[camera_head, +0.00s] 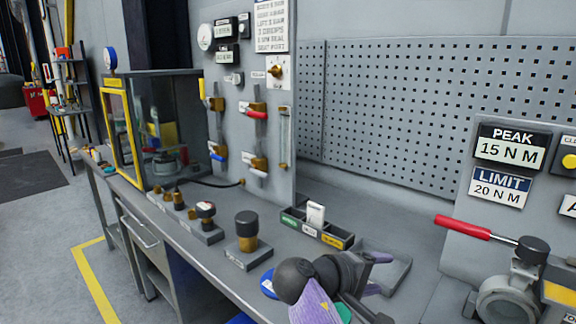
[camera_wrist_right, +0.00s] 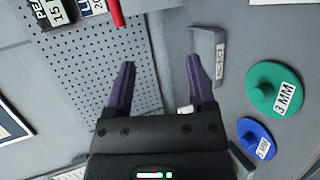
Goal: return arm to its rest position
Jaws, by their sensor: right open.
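My right gripper (camera_head: 382,272) is low in the centre right of the head view, above the bench top (camera_head: 318,187). Its purple fingers are spread, and they also show in the wrist view (camera_wrist_right: 160,63) with nothing held between them. A grey labelled block (camera_wrist_right: 208,50) lies beyond the right finger in the wrist view; in the head view a grey tray-like block (camera_head: 398,272) is beside and partly behind the fingers. My left gripper does not show in the head view.
A green disc (camera_wrist_right: 275,88) and a blue disc (camera_wrist_right: 257,138) lie right of the gripper in the wrist view. A valve (camera_head: 510,295) with a red handle (camera_head: 462,226) stands at right. A divided bin (camera_head: 316,230) and black-knobbed fitting (camera_head: 247,232) are left of it.

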